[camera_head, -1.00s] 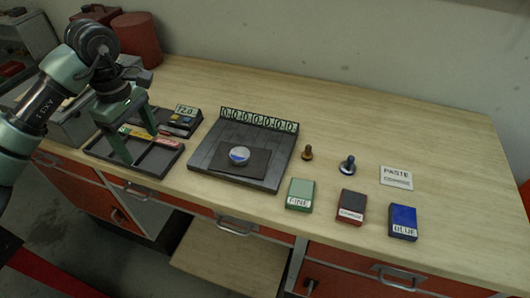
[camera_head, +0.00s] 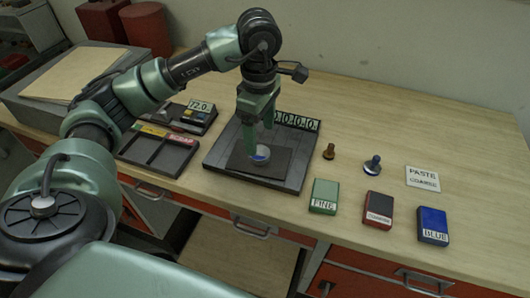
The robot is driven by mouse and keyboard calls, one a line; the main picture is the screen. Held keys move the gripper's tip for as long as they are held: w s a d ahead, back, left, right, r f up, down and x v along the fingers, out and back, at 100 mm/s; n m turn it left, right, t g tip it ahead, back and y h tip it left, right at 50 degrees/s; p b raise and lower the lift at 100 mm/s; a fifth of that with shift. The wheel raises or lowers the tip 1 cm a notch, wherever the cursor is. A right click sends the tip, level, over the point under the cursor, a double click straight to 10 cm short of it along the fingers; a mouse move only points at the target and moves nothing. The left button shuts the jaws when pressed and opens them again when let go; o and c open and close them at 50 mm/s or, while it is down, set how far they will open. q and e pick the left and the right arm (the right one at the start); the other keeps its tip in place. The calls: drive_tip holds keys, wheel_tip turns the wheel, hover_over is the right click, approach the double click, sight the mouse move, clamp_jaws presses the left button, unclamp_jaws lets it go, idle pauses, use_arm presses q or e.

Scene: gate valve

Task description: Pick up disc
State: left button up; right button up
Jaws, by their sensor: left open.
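I cannot tell whether the fingers touch the disc. My right gripper is not in view.
A green FINE block (camera_head: 324,192), a red-black block (camera_head: 378,205) and a blue block (camera_head: 432,220) stand to the right. Two small knobbed pieces (camera_head: 372,165) and a PASTE card (camera_head: 422,177) lie behind them. A compartment tray (camera_head: 140,148) is on the left. The back right of the table is clear.

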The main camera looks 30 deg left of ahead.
sight(260, 152)
use_arm(q)
drive_tip(key=f, duration=0.1)
drive_tip(key=f+p, duration=0.1)
drive_tip(key=f, duration=0.1)
drive_tip(key=f+p, duration=0.1)
drive_tip(key=shift+s+f, duration=0.25)
drive_tip(key=shift+s, duration=0.1)
drive_tip(key=shift+f, duration=0.35)
drive_tip(key=shift+w, duration=0.1)
drive_tip(key=shift+c, duration=0.6)
clamp_jaws()
